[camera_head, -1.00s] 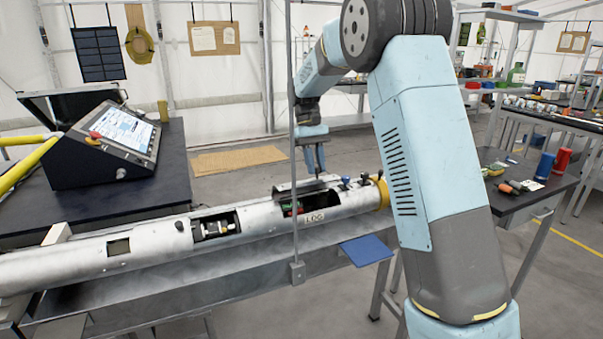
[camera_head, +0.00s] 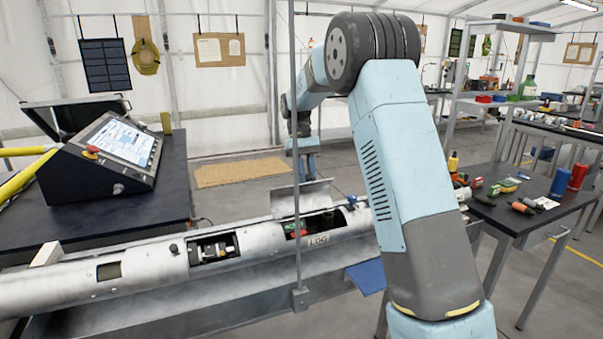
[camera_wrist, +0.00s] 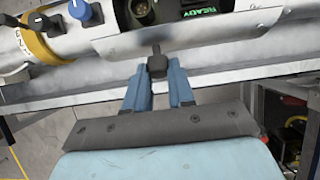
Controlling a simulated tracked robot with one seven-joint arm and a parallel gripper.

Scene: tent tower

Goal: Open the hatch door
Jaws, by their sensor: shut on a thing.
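The hatch door (camera_head: 318,197) is a curved metal panel on the silver tube (camera_head: 140,265). It stands raised at the back edge of its opening (camera_head: 322,222), which is uncovered. In the wrist view the door (camera_wrist: 200,38) shows its curved face, with a dark knob (camera_wrist: 156,66) on it. My gripper (camera_wrist: 158,80) has its blue fingers closed around this knob. In the head view my gripper (camera_head: 308,168) is just above the door's upper edge, and a thin post partly hides the contact.
A thin vertical post (camera_head: 296,120) stands in front of the tube. A second opening (camera_head: 214,249) shows parts inside. A console (camera_head: 105,155) stands on the left table. The right table (camera_head: 512,213) holds bottles and small items. A blue plate (camera_head: 366,277) juts out below the tube.

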